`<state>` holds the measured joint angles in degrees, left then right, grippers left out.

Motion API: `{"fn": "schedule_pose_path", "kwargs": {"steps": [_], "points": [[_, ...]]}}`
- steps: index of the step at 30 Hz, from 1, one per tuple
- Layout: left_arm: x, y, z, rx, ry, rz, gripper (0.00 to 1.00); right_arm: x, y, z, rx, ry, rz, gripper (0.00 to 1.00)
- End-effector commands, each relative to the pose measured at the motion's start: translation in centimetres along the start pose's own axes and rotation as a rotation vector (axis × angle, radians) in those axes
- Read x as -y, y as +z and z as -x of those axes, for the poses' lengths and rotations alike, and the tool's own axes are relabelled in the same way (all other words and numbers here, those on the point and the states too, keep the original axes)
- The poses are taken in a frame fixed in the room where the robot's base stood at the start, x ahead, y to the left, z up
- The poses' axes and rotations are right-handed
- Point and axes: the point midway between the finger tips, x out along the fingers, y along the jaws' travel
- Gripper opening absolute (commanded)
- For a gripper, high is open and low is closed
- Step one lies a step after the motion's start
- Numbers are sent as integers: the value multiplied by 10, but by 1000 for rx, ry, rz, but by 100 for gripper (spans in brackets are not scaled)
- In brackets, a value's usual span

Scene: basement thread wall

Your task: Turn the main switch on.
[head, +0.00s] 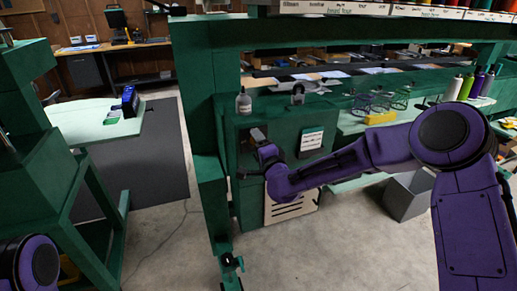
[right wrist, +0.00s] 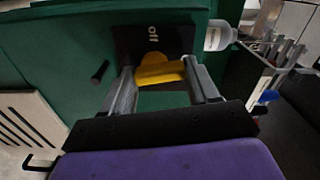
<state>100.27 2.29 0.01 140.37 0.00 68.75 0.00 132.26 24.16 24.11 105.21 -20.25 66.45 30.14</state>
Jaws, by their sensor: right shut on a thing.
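The main switch has a yellow handle (right wrist: 160,72) on a black plate (right wrist: 135,40) marked "off", fixed to a green cabinet face. In the head view the switch's plate (head: 257,134) shows small on the green cabinet, its handle hidden by my gripper. My right gripper (right wrist: 158,84) is shut on the yellow handle, one finger on each side of it. It also shows in the head view (head: 264,150), right at the switch. Only a rounded part of my left arm shows at the lower left of the head view; its gripper is out of view.
A black peg (right wrist: 100,72) sticks out beside the switch. A pale bottle (head: 243,103) stands on the cabinet top above it. A white label (head: 312,141) and a slotted cream panel (head: 290,207) are close by. A grey bin (head: 408,197) stands right.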

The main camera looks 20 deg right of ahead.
Motion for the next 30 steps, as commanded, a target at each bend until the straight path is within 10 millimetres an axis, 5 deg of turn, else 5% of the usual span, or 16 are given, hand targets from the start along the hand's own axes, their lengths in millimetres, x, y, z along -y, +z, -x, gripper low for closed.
{"fn": "schedule_pose_path", "kwargs": {"steps": [27,28,30], "points": [[-1,4,-11,0,0,0,43,-2,0,0,1,3,-178,29],[-1,5,-11,0,0,0,43,-2,0,0,1,3,-178,63],[-1,5,-11,0,0,0,43,-2,0,0,1,3,-178,85]]}}
